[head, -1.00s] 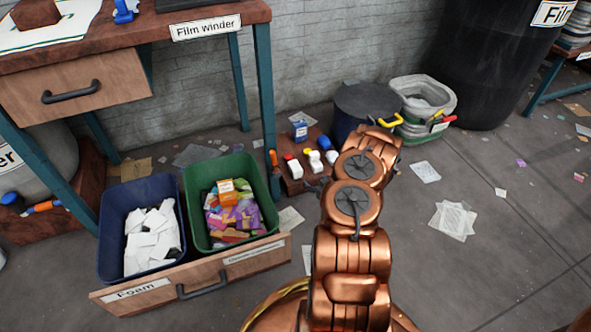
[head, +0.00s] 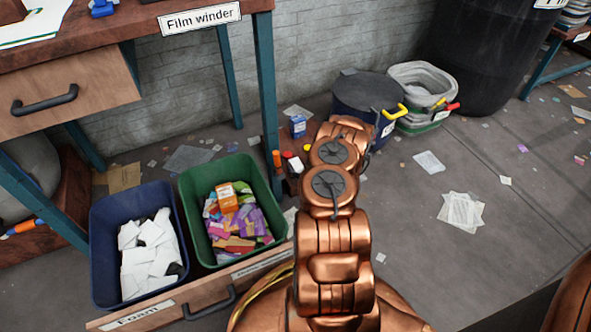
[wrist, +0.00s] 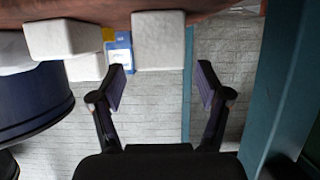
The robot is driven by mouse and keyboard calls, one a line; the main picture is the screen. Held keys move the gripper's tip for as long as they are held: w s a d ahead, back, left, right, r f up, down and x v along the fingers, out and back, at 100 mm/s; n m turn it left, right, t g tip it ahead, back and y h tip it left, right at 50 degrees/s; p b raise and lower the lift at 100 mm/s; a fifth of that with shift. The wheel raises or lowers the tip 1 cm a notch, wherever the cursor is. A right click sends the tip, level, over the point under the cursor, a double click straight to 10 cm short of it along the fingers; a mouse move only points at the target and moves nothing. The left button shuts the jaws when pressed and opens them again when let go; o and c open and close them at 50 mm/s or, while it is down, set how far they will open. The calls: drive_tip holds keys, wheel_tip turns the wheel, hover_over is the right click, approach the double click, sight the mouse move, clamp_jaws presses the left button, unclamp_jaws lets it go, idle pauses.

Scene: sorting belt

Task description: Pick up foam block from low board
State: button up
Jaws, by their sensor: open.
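Pale, off-white blocks sit along the edge of a brown board (wrist: 95,14) in the wrist view, which looks upside down. One block (wrist: 158,40) is straight beyond my gripper (wrist: 162,82), another (wrist: 62,38) is to the left, and a third is partly hidden between them. I cannot tell for certain which is foam. My gripper is open, with nothing between its fingers, and appears short of the blocks. In the head view my arm hides the gripper and most of the low board; red and yellow pieces (head: 295,164) show beside the arm.
A blue-and-white box (head: 298,126) is near the blocks. A teal table leg (head: 266,95) stands close by. A blue bin (head: 105,262) and a green bin (head: 189,200) stand left. A dark tub (head: 350,92) and a grey bin (head: 400,88) are behind my arm.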

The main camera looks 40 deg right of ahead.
sight(297, 165)
drive_tip(key=b+x, duration=0.2)
drive_tip(key=x, duration=0.1)
drive_tip(key=shift+w+f, duration=0.1)
drive_tip(key=shift+f, duration=0.2)
drive_tip(key=shift+w+d, duration=0.15)
drive_tip(key=shift+w, duration=0.3)
drive_tip(key=shift+c, duration=0.2)
drive_tip(key=c, duration=0.8)
